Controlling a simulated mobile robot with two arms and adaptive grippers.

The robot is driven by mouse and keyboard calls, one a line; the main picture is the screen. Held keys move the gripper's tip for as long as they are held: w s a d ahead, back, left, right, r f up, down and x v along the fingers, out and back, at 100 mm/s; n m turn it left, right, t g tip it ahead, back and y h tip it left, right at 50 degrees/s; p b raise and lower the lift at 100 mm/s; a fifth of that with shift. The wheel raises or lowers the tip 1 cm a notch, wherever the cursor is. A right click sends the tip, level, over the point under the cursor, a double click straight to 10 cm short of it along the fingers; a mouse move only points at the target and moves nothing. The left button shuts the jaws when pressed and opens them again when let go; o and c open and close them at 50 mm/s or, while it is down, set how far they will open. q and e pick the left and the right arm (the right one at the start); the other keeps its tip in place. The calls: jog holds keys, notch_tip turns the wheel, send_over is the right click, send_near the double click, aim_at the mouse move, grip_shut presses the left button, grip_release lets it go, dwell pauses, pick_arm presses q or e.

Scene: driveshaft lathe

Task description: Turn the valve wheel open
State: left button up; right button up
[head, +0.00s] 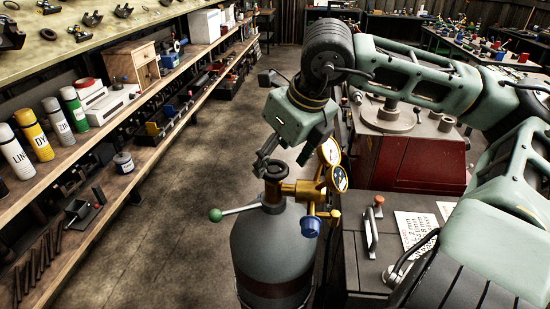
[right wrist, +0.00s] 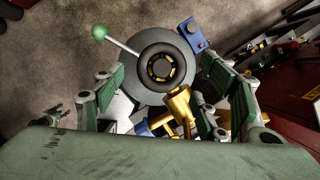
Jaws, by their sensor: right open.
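The valve wheel (head: 272,171) is a dark ring on top of a grey gas cylinder (head: 272,250). In the right wrist view the round black wheel (right wrist: 144,67) faces the camera, with a yellowish slotted hub in its middle. My right gripper (head: 267,155) points down just above the wheel. I cannot tell whether a finger touches the wheel.
A brass regulator with gauges (head: 339,178) and a blue knob (head: 310,226) sits right of the wheel. A lever with a green ball (head: 215,215) sticks out left. Shelves (head: 60,185) line the left; a red cabinet (head: 410,160) stands right. The floor between is clear.

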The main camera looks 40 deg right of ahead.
aim_at(273, 171)
jog(key=shift+x, duration=1.25)
jog(key=c, duration=1.1)
